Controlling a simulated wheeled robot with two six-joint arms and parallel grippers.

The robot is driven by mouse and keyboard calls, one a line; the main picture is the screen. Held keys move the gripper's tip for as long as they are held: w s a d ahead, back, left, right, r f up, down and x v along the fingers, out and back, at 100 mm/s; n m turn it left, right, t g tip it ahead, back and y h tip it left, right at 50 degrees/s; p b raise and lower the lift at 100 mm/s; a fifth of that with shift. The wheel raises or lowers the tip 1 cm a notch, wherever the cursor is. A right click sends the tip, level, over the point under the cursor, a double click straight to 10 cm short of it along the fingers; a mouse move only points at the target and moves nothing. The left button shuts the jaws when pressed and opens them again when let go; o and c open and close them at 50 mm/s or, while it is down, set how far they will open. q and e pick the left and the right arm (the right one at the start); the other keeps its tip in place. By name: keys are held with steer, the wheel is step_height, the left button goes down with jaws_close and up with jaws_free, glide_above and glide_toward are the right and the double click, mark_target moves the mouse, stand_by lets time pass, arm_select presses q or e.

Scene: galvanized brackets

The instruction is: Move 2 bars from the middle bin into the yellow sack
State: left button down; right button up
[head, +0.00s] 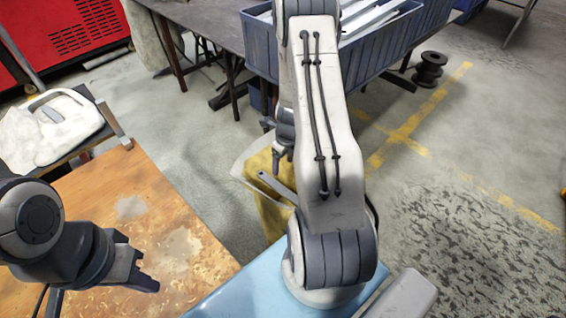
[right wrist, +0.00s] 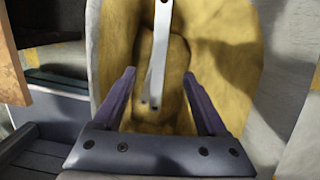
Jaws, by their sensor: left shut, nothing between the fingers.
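The yellow sack (head: 274,222) stands open beyond the blue surface, partly hidden by my right arm; its yellow inside fills much of the right wrist view (right wrist: 225,45). A flat grey bar (head: 277,186) with holes at its end lies at the sack's mouth. In the right wrist view this bar (right wrist: 159,60) shows between the spread fingers, touching neither. My right gripper (head: 283,163) is open above the sack, and its fingers also show in the wrist view (right wrist: 158,75). My left gripper (head: 148,272) is shut and empty over the wooden table. Blue bins (head: 383,48) hold more bars; my arm hides part of them.
A dark table (head: 205,22) carries the bins. A black spool (head: 430,68) stands on the floor near yellow lines. The floor at right is clear.

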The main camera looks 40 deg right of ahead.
steer(key=shift+r, duration=0.1)
step_height(320, 180, up, 10)
steer(key=s+p, duration=0.1)
steer(key=p, duration=0.4)
steer(key=shift+s+d+r, duration=0.1)
stand_by(0.6)
